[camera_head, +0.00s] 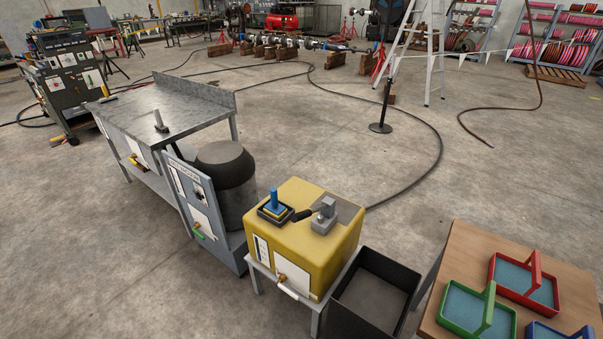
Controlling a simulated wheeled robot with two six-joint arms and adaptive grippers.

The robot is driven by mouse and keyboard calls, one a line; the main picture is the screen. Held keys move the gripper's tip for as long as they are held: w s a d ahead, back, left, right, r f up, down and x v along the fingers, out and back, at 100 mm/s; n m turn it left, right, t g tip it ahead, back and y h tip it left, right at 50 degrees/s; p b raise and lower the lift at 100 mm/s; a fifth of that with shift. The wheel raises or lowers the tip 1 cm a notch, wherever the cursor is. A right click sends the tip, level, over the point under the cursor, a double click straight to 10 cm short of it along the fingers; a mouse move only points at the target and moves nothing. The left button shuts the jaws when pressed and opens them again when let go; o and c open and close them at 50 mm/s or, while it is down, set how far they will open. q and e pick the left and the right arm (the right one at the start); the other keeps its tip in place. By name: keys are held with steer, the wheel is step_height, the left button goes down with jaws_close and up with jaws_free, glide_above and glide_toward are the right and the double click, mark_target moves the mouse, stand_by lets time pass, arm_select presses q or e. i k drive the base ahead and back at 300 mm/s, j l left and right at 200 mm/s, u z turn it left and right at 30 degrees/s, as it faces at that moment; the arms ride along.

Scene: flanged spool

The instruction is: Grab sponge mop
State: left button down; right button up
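I cannot clearly make out a sponge mop. A small blue upright piece (274,200) stands on a yellow layer in a shallow black tray (288,215), on top of a yellow box (310,244). A grey metal fixture with a black handle (324,214) sits beside it to the right. A light grey upright piece with a dark bar (160,122) rests at the front of the metal workbench (195,101); I cannot tell what it is. Neither of my grippers is in view.
A dark open bin (372,292) stands right of the yellow box. A wooden table (569,272) at lower right holds red, green and blue handled trays. A grey machine with a black drum (222,168) stands left. Open concrete floor lies beyond, crossed by cables, with a ladder (434,50).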

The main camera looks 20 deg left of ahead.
mark_target(274, 210)
steer(key=i+j, duration=0.1)
steer(key=j, duration=0.3)
steer(key=j+u, duration=0.1)
steer(key=j, duration=0.35)
steer(key=i+j, duration=0.15)
steer(key=j, duration=0.25)
steer(key=i+j+u, duration=0.15)
steer(key=j, duration=0.65)
steer(key=i+j+u, duration=0.1)
steer(key=j, duration=0.3)
steer(key=i+j, duration=0.2)
steer(key=j, duration=0.15)
